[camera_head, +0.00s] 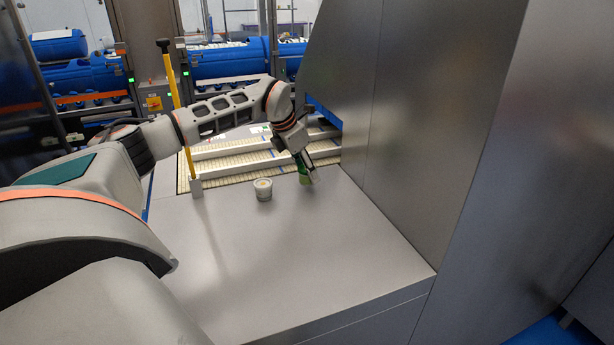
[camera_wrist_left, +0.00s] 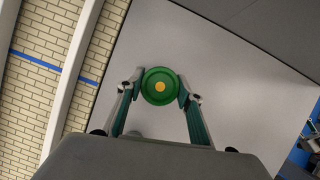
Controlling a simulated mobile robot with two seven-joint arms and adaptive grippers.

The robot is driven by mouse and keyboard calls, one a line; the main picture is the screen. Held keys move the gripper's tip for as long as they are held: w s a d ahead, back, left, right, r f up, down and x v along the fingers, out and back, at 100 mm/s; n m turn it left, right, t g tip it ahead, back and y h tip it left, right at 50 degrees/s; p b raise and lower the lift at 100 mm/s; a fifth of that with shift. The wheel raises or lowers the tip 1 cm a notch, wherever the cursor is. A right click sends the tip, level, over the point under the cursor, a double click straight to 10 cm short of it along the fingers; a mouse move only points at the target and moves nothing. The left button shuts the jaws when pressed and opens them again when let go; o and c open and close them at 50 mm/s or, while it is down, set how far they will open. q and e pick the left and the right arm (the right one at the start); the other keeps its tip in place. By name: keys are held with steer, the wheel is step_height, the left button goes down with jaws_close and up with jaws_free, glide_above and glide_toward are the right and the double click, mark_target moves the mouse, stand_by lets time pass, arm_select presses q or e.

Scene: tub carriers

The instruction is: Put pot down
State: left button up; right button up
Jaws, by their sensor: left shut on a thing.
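My left gripper (camera_head: 305,176) is over the far right part of the grey metal worktop, close to the tall metal wall. In the left wrist view, the left gripper (camera_wrist_left: 160,92) is shut on a round green pot (camera_wrist_left: 150,97) with a yellow-orange centre, one finger on each side. In the head view the pot is small and partly hidden by the fingers, low over the worktop; I cannot tell whether it touches it. My right gripper is not in view.
A small whitish tub (camera_head: 264,190) stands on the worktop (camera_head: 270,260) left of my left gripper. A yellow pole (camera_head: 174,95) rises at the worktop's left far edge. Tiled conveyor lanes (camera_head: 235,160) lie behind. The metal wall (camera_head: 420,130) bounds the right. The worktop's front is clear.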

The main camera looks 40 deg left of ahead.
arm_select(q)
steer(key=shift+f, duration=0.85)
steer(key=shift+f, duration=0.1)
steer(key=o, duration=1.1)
steer(key=v, duration=1.2)
